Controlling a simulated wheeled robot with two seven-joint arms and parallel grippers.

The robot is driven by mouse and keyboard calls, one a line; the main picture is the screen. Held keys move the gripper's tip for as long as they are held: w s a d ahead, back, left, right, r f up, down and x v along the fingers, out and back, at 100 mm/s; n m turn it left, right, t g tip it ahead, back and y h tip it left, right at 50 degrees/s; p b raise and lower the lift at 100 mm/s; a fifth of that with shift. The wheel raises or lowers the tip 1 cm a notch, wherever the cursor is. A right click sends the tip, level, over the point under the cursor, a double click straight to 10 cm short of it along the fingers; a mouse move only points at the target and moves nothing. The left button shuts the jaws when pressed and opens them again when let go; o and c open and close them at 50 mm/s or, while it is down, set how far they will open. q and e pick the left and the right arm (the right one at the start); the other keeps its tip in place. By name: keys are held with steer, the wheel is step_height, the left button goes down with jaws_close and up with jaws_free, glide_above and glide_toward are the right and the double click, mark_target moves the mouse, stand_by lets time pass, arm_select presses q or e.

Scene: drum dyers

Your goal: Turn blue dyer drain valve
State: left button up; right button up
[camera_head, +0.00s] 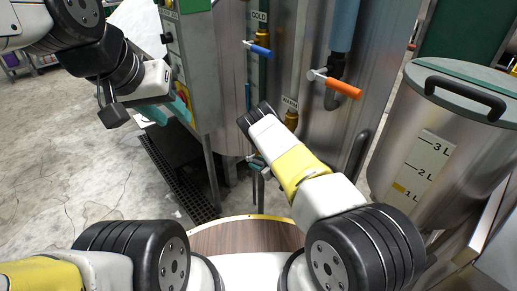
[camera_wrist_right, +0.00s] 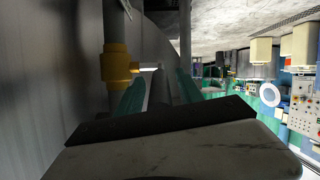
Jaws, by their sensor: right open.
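In the right wrist view a yellow valve fitting (camera_wrist_right: 117,64) sits on a vertical pipe. A short pale stem runs right from it to a dark bar-like handle (camera_wrist_right: 162,88), whose colour I cannot tell in the shadow. My right gripper (camera_wrist_right: 158,97) is open, with a teal finger on each side of the handle; contact cannot be told. In the head view that gripper is mostly hidden behind my right forearm, low by the steel dyer drum (camera_head: 230,85). My left gripper (camera_head: 168,108) is raised at the upper left, its teal fingers apart and empty, in front of the control box.
A blue-handled tap (camera_head: 258,49) under a COLD label and an orange-handled tap (camera_head: 341,87) stick out above my right arm. A lidded steel pot (camera_head: 410,150) stands at right. A floor grate (camera_head: 180,185) runs below the drum. Open floor lies to the left.

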steer(key=v, duration=0.5)
steer(key=shift+d+r, duration=0.1)
steer(key=shift+d, duration=0.05)
steer(key=s+d, duration=0.6)
steer(key=s, duration=0.3)
steer(key=shift+s+d, duration=0.35)
